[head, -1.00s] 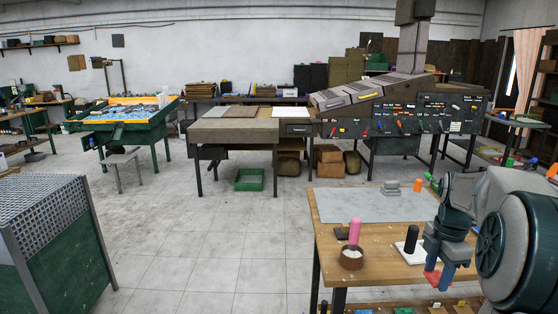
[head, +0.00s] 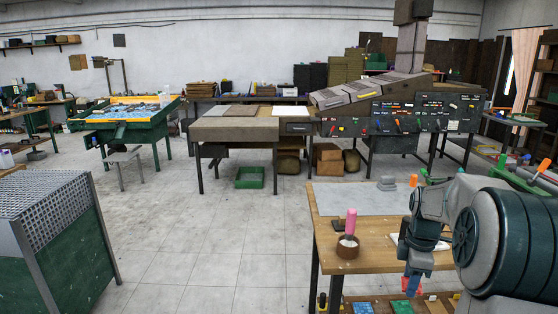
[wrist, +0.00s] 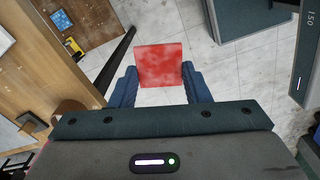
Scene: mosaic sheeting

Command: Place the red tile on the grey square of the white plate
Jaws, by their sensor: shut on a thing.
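My gripper (head: 413,279) is shut on the red tile (head: 411,289), in front of the near edge of the wooden table in the head view. In the wrist view the red tile (wrist: 160,64) is upright between the two blue fingers (wrist: 160,86), with grey floor behind it. The white plate (head: 395,239) lies on the table, and only a sliver of it shows behind my arm. Its grey square is hidden.
The wooden table (head: 370,261) holds a brown cup (head: 348,247) with a pink-handled tool and a grey sheet (head: 362,200). Blue (head: 403,307) and green (head: 362,307) tiles lie on a lower shelf. Floor left of the table is clear.

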